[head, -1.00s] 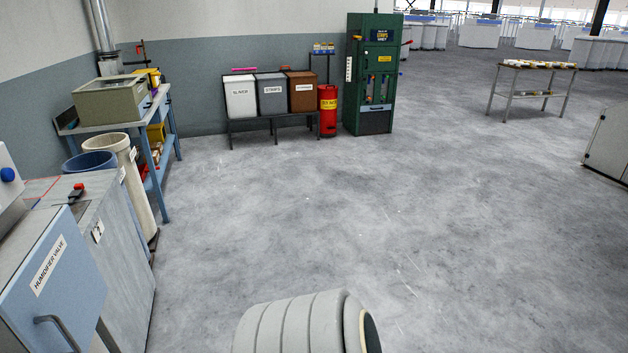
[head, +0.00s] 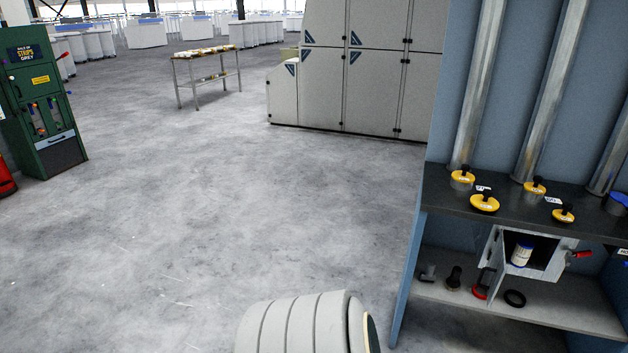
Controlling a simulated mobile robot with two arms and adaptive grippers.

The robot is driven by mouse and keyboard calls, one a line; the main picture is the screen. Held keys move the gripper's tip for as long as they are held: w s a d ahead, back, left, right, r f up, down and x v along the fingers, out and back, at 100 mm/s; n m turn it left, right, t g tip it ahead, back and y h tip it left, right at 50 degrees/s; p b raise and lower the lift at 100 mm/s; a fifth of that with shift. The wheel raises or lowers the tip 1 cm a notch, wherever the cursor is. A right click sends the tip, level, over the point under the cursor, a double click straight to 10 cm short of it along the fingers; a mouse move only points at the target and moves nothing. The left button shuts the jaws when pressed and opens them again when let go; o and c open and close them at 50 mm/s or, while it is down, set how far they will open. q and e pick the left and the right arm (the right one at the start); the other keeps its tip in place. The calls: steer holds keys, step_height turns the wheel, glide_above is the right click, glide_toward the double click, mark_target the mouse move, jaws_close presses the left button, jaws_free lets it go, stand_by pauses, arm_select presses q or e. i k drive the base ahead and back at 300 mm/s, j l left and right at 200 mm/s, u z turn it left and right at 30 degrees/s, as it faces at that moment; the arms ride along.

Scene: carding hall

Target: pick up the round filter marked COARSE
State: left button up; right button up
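I cannot make out the word COARSE anywhere in the head view. Round yellow pieces with black knobs are on the dark worktop at the right: one on a metal cup at the back left (head: 462,178), one in front of it (head: 484,203), one on a cup in the middle (head: 534,188) and one at the front right (head: 563,215). Their markings are too small to read, and I cannot tell whether any is a filter. Neither of my grippers is in view. A pale ribbed part of my own body fills the bottom middle.
The blue workbench (head: 405,270) has metal pipes rising behind it. Its lower shelf holds an open box (head: 494,247) with a blue-lidded jar (head: 521,255), and small dark parts. A grey cabinet (head: 370,70), a far table (head: 207,52) and a green machine (head: 45,110) surround open floor.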

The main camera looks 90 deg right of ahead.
mark_target(519, 257)
steer(key=l+z, duration=0.1)
steer(key=z, duration=0.35)
steer(key=l+z, duration=0.1)
steer(key=z, duration=0.8)
steer(key=l+z, duration=0.15)
steer(key=z, duration=0.3)
steer(key=i+z, duration=0.1)
steer(key=z, duration=0.85)
steer(key=i+l+z, duration=0.1)
steer(key=z, duration=0.3)
steer(key=i+z, duration=0.4)
steer(key=z, duration=0.4)
steer(key=i+j, duration=0.05)
steer(key=j, duration=0.05)
